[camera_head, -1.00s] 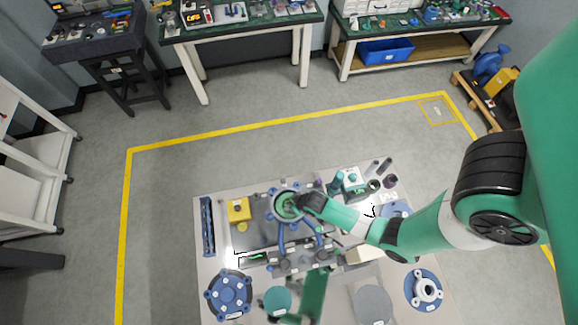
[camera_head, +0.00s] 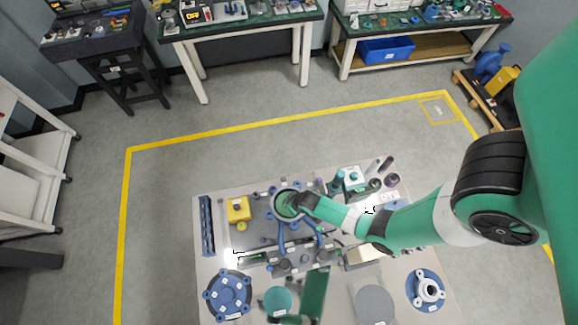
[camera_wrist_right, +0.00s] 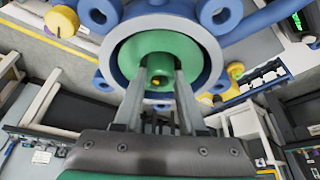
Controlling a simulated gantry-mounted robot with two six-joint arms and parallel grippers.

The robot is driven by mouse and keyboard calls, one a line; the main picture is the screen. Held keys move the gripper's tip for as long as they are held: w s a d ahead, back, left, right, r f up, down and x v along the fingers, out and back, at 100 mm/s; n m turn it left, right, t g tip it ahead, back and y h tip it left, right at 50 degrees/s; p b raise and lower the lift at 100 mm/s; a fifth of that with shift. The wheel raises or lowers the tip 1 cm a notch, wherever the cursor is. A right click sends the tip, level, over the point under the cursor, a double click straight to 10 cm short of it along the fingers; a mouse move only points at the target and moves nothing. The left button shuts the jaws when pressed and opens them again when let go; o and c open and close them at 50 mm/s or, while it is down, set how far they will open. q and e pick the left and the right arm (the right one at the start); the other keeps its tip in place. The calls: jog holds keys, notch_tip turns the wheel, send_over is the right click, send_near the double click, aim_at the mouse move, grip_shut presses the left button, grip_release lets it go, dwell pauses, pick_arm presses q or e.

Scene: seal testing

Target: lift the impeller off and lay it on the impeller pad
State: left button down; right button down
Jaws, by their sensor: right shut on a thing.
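The green impeller (camera_head: 285,204) sits inside the round blue casing (camera_head: 274,206) near the middle of the bench. In the right wrist view, its green face (camera_wrist_right: 150,46) fills the blue casing's opening, with a small brass-coloured centre. My right gripper (camera_head: 298,204) reaches in from the right; in the wrist view, its fingers (camera_wrist_right: 162,76) are closed on the impeller's central hub. I cannot tell whether the impeller is clear of its seat. A teal disc (camera_head: 278,300) and a grey disc (camera_head: 374,304) lie at the bench front; which is the impeller pad I cannot tell.
A blue bolted flange (camera_head: 228,294) is at the front left and another blue flanged part (camera_head: 425,289) at the front right. A yellow block (camera_head: 238,209) stands left of the casing. Several small parts crowd the back right. Blue curved pipes run forward from the casing.

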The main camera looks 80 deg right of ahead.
jog(key=shift+r, duration=0.15)
dwell(0.3)
jog(key=shift+r+p, duration=0.35)
jog(key=shift+r, duration=0.3)
notch_tip(320, 180, up, 6)
jog(key=p, duration=0.2)
jog(key=s+d+p, duration=0.1)
jog(key=s+d, duration=0.3)
jog(key=s, duration=0.4)
jog(key=s+d+p, duration=0.1)
jog(key=s+d, duration=0.3)
jog(key=s, duration=0.4)
jog(key=shift+d+f, duration=0.15)
jog(key=shift+f, duration=0.1)
